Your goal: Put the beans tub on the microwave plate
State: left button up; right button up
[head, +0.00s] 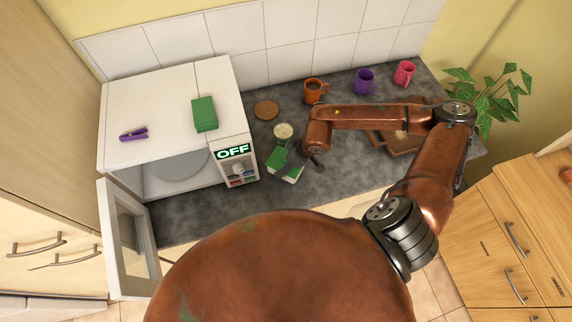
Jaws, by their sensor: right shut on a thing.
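The beans tub appears to be the green-topped container with white sides (292,173) near the front of the counter, right of the microwave. My right gripper (288,163) is shut on it, with a dark finger across its top; the tub looks slightly tilted. I cannot tell whether it touches the counter. The microwave (150,108) stands at the left with its door (128,240) swung open. The microwave plate (180,165) shows partly inside, a pale disc with its back hidden under the roof; its visible part is bare. My left gripper is not in view.
A round pale-topped container (283,131) stands just behind the tub. A brown disc (266,109) and orange, purple and pink mugs (314,91) are farther back. A green block (204,113) and purple clip (134,134) lie on the microwave. A brown tray (398,146) is at right.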

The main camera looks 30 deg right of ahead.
jog(key=shift+w+f, duration=0.2)
jog(key=shift+f, duration=0.1)
jog(key=shift+f+p, duration=0.3)
jog(key=shift+f, duration=1.2)
jog(key=shift+f, duration=0.15)
jog(key=o, duration=1.3)
